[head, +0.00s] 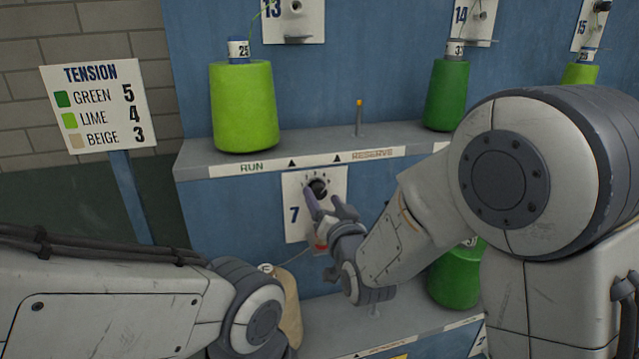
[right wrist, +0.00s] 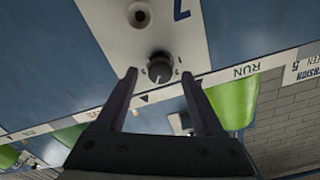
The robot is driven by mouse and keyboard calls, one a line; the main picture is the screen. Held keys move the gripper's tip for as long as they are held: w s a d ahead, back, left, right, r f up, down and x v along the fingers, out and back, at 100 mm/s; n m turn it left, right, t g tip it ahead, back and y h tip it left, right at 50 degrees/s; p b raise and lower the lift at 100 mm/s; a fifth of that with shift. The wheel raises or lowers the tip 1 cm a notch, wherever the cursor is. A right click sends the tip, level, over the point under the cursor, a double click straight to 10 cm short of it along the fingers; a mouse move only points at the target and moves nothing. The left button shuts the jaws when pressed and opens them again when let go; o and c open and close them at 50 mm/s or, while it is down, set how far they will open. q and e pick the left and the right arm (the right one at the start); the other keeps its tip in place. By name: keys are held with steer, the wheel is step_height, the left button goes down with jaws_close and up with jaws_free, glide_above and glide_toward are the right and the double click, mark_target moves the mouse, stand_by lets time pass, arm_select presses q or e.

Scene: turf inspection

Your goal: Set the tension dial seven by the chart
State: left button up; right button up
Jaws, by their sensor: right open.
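The tension dial seven (head: 318,187) is a dark round knob on a white plate marked 7 (head: 294,214), below the upper shelf. My right gripper (head: 323,198) is open at the dial. In the right wrist view its fingers lie on either side of the dial (right wrist: 159,68), with gaps showing; contact cannot be told. The tension chart (head: 99,104) at left reads green 5, lime 4, beige 3. A lime cone (head: 243,105), marked 25, stands above the RUN label (head: 252,167). The dial's small figures are too small to read. My left gripper is out of view.
A bare peg (head: 359,118) stands above the RESERVE label (head: 372,155). A dark green cone (head: 446,95) stands farther right on the shelf. Below, a beige cone (head: 290,300) is partly behind my left arm, and a green cone (head: 456,278) is partly behind my right arm.

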mark_target(319, 192)
steer(key=shift+p+x, duration=0.35)
steer(key=shift+x, duration=1.1)
jaws_close()
steer(key=shift+f+n+b, duration=0.1)
steer(key=shift+n+b, duration=0.6)
steer(key=shift+b, duration=0.1)
steer(key=shift+n+b, duration=1)
steer(key=shift+n, duration=0.1)
steer(key=shift+n+b, duration=1.35)
steer(key=shift+n, duration=0.75)
